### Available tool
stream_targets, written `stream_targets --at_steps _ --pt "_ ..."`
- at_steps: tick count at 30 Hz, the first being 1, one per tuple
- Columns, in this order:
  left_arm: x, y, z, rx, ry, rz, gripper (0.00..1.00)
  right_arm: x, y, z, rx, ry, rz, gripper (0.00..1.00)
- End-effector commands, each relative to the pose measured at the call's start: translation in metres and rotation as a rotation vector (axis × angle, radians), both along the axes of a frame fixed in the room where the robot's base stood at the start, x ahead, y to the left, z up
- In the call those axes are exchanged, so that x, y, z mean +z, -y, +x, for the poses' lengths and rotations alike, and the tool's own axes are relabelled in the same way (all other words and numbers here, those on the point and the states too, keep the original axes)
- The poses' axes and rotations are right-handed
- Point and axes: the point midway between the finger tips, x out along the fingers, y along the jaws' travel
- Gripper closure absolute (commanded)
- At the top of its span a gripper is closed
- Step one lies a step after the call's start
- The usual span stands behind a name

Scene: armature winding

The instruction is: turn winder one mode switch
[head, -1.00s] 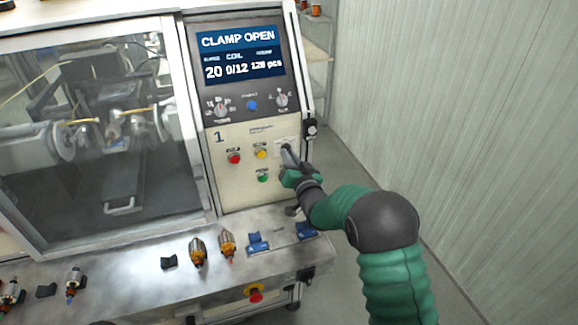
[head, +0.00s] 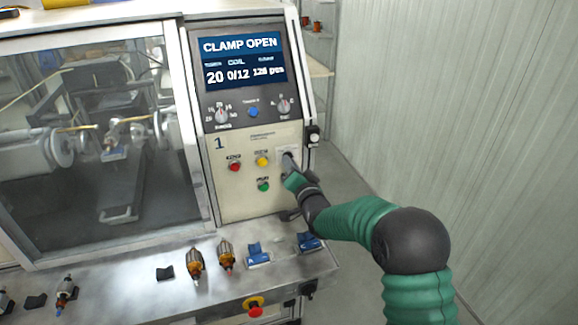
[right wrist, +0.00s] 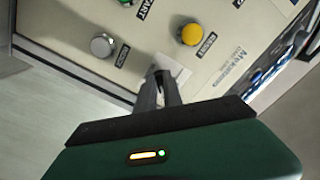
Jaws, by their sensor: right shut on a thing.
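The winder one panel (head: 236,190) carries a large "1" and a screen (head: 240,60) reading "CLAMP OPEN". My right gripper (head: 288,165) is at the right side of this panel, over a small pale plate. In the right wrist view, my right gripper (right wrist: 160,90) is shut on a small dark switch knob (right wrist: 162,74) in front of the pale plate (right wrist: 180,73). The fingers mostly hide the knob, so its position and marks cannot be read. My left gripper is not in view.
Red (head: 235,167), yellow (head: 262,161) and green (head: 264,185) buttons sit left of my right gripper. Two rotary knobs and a blue button are above. Armatures (head: 195,263) and blue holders (head: 258,255) stand on the ledge below. Free floor lies right of the machine.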

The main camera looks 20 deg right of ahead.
Motion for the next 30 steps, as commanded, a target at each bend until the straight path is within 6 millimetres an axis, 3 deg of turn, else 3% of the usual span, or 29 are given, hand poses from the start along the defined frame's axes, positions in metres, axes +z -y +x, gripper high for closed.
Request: stream_targets --at_steps 1,4,5,9,20,23,30 --pt "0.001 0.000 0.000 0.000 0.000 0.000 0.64 0.011 0.005 0.002 -0.010 0.023 0.001 1.00" --pt "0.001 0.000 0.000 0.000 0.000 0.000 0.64 0.011 0.005 0.002 -0.010 0.022 0.001 1.00" --pt "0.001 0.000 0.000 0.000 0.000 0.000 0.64 0.011 0.005 0.002 -0.010 0.022 0.001 0.85" --pt "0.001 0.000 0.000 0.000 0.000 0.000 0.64 0.009 0.005 0.002 -0.008 0.019 0.000 0.67" --pt "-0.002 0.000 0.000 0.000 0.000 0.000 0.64 0.003 0.002 -0.004 -0.004 0.009 -0.001 0.67" --pt "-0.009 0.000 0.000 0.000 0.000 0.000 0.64 0.001 0.003 -0.019 -0.004 0.008 -0.001 0.67" --pt "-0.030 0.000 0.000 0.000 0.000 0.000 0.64 -0.001 0.007 -0.088 -0.005 0.011 -0.001 0.67"
